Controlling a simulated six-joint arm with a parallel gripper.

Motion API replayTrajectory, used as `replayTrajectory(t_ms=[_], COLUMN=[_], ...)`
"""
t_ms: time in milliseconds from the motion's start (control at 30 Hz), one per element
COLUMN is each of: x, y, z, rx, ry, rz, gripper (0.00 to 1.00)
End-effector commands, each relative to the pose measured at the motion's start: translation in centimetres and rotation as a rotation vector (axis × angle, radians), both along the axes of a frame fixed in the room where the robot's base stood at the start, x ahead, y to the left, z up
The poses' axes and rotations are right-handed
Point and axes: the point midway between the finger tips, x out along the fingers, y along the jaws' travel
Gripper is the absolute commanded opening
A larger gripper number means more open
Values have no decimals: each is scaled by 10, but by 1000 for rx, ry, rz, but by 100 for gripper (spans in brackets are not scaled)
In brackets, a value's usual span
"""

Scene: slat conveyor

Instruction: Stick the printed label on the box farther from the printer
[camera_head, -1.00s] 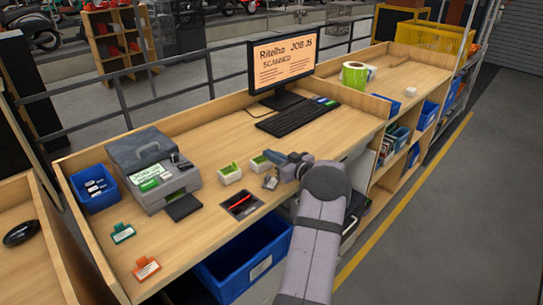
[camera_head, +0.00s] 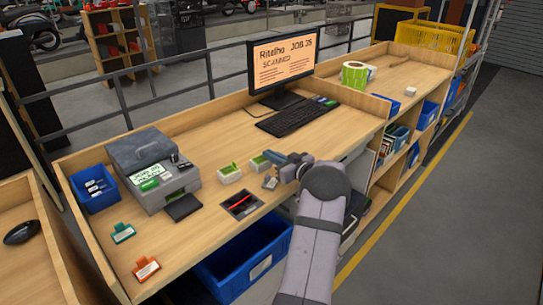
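The printer (camera_head: 155,172) is a grey machine at the left of the bench, with white and green printed stickers on its front. Two small white boxes with green on top stand to its right. The nearer box (camera_head: 229,174) stands alone. The box farther from the printer (camera_head: 259,164) is right beside my gripper (camera_head: 275,160), which partly hides its right side. My gripper is low over the bench, its fingers pointing left. The fingers are too small to show whether they are open or shut. I cannot make out a loose label in them.
A dark scanner plate with a red line (camera_head: 241,204) lies in front of the boxes, with a small grey item (camera_head: 270,183) to its right. A keyboard (camera_head: 293,117) and monitor (camera_head: 283,65) stand behind. A blue bin (camera_head: 94,188) is left; green and orange tags lie front left.

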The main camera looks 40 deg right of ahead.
Motion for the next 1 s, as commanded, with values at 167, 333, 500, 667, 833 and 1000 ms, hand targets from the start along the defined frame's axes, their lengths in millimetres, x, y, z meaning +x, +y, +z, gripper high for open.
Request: replayTrajectory(t_ms=[167, 333, 500, 667, 833, 1000], x=[-1, -1, -1, 0, 0, 0], y=[1, 1, 1, 2, 1, 1], z=[-5, -5, -5, -4, -3, -3], rx=[5, 5, 5, 4, 3, 3], ry=[9, 9, 9, 7, 6, 5], rz=[1, 1, 1, 2, 2, 2], gripper=[0, 0, 22, 25, 40, 40])
